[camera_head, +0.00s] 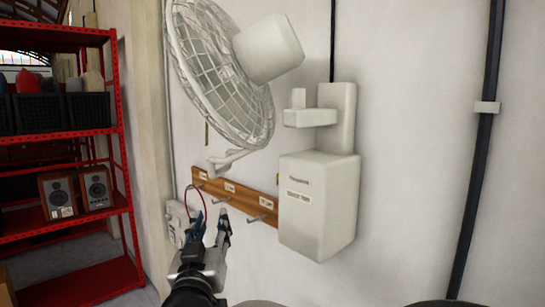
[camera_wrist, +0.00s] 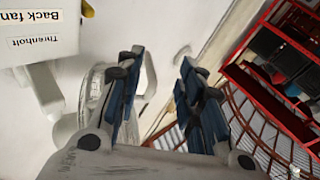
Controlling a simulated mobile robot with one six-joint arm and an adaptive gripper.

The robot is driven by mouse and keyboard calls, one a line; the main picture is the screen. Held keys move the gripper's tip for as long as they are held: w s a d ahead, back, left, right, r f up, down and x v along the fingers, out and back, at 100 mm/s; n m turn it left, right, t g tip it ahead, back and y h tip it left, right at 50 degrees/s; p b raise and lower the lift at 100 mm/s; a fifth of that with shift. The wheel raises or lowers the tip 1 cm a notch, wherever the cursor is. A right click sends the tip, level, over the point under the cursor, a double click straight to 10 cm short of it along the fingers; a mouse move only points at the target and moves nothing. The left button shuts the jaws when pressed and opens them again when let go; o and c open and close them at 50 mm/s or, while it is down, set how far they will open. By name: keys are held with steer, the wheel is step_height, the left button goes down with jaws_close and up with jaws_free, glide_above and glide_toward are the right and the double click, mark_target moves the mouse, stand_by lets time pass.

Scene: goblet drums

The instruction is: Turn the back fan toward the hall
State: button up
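The white back fan (camera_head: 222,75) is mounted on the wall, with its round wire cage facing left and its motor housing on the right. A short white handle-like piece (camera_head: 235,160) sticks out below the cage. Under the fan's bracket is a white box (camera_head: 318,205); in the wrist view this box (camera_wrist: 28,40) shows an upside-down "Back fan" label. My gripper (camera_head: 210,220) is open and empty, below the fan and in front of the wall. In the wrist view its fingers (camera_wrist: 158,75) are apart, with part of the fan cage (camera_wrist: 92,85) behind the left finger.
A wooden peg rail (camera_head: 238,198) with labels crosses the wall behind my gripper. A small white box (camera_head: 177,222) with a red cord is left of it. A red shelf (camera_head: 75,215) with speakers stands at left. A dark pipe (camera_head: 478,150) runs down the right wall.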

steer(key=s+a+r+m+t+h+p, duration=0.1)
steer(key=s+a+r+t+h+p, duration=0.1)
steer(key=s+a+h, duration=0.15)
steer(key=p, duration=0.4)
glide_toward(220, 168)
steer(key=shift+h, duration=0.35)
steer(key=x, duration=0.6)
steer(key=f+x, duration=0.1)
steer(key=x, duration=0.2)
steer(key=shift+w+a+r, duration=0.15)
steer(key=shift+w+a, duration=0.05)
steer(key=shift+w, duration=0.35)
steer(key=shift+c, duration=0.4)
jaws_close()
